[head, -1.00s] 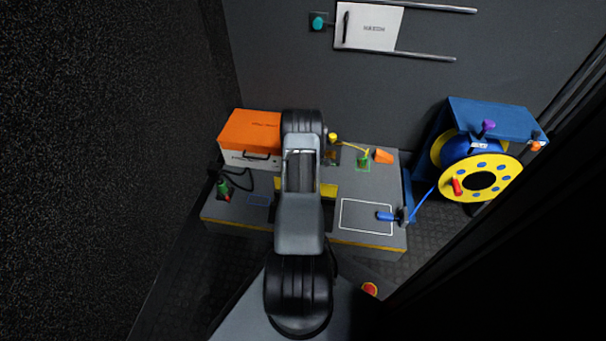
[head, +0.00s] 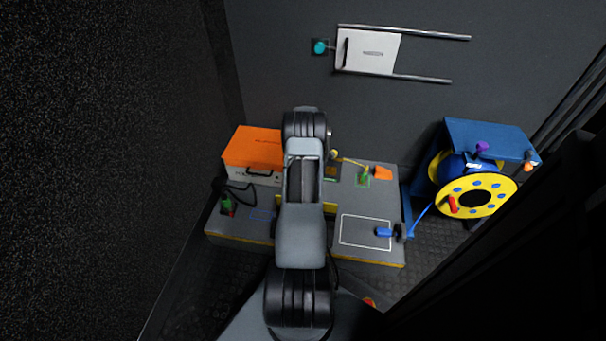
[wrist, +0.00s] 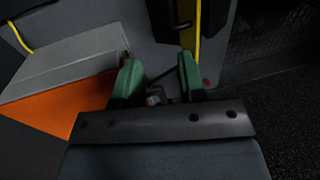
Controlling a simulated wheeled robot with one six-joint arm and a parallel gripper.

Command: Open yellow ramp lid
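A yellow piece (head: 330,208), which looks like part of the ramp lid, shows beside my arm at the middle of the grey bench (head: 345,254). My arm covers most of it in the head view. In the wrist view a narrow yellow strip (wrist: 191,35) runs upward just beyond the right finger; I cannot tell whether it is the lid. My gripper (wrist: 157,64) has two green fingers, spread apart. Small dark and pale parts show between them, but nothing is clearly gripped.
An orange-topped case (head: 253,147) stands at the bench's left; it is close to the left finger in the wrist view (wrist: 60,105). A blue-handled part (head: 385,232) and an orange piece (head: 382,172) are on the right. A cable reel (head: 475,196) stands beyond the bench.

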